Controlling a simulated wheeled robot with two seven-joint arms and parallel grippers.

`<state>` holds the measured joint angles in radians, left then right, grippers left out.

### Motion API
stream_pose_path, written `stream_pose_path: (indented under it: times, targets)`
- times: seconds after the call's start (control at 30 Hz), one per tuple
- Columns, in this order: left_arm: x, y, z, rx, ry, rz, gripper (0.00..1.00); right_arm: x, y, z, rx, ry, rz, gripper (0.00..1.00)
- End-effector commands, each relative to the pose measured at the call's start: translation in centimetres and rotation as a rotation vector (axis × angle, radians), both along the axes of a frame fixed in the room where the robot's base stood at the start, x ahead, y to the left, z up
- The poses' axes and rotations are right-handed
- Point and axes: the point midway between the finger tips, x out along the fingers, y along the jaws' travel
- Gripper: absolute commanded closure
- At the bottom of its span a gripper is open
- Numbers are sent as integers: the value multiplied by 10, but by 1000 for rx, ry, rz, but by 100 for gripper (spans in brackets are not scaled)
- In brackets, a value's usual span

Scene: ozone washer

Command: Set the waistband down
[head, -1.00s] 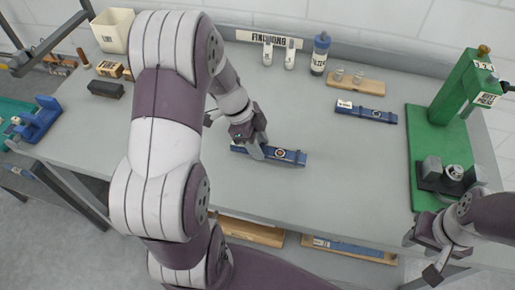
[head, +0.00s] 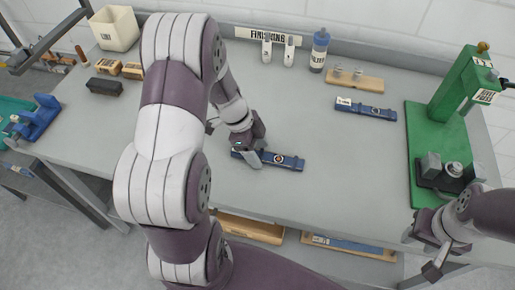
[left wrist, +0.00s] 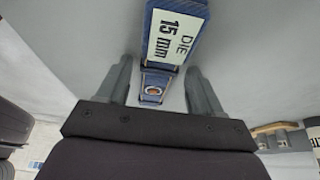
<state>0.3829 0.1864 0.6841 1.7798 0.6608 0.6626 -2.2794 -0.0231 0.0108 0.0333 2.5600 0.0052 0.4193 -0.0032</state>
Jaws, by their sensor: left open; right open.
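In the left wrist view, the band (left wrist: 153,88) runs between the two spread fingers (left wrist: 158,85), with a clear gap on each side. A white label on it reads "DIE 15 mm". My right gripper (head: 421,255) is open and empty past the bench's front edge at the right.
A green press (head: 455,95) stands at the right. A white bin (head: 115,28) stands at the back left. The bench's middle right is clear.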

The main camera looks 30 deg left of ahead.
Motion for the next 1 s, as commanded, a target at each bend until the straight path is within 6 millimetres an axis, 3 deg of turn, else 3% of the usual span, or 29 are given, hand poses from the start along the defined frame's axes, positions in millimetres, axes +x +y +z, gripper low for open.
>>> stream_pose_path:
  times: [0.37, 0.73, 0.8, 0.9, 1.0]
  targets:
    - [0, 2, 8, -1, -2, 1, 33, 0, 0, 4, 0, 0, 0, 57]
    - [-8, 37, 91, 3, -3, 1, 33, 0, 0, -6, 0, 0, 0, 57]
    - [-10, 40, 110, 0, 1, 1, 33, 0, 0, 10, 0, 1, 0, 57]
    - [-11, 42, 114, 2, 8, 11, 33, 0, 0, 14, 0, -1, 0, 57]
    - [-18, 30, 111, 38, 80, 124, 33, 0, 0, 13, 0, 0, 0, 57]
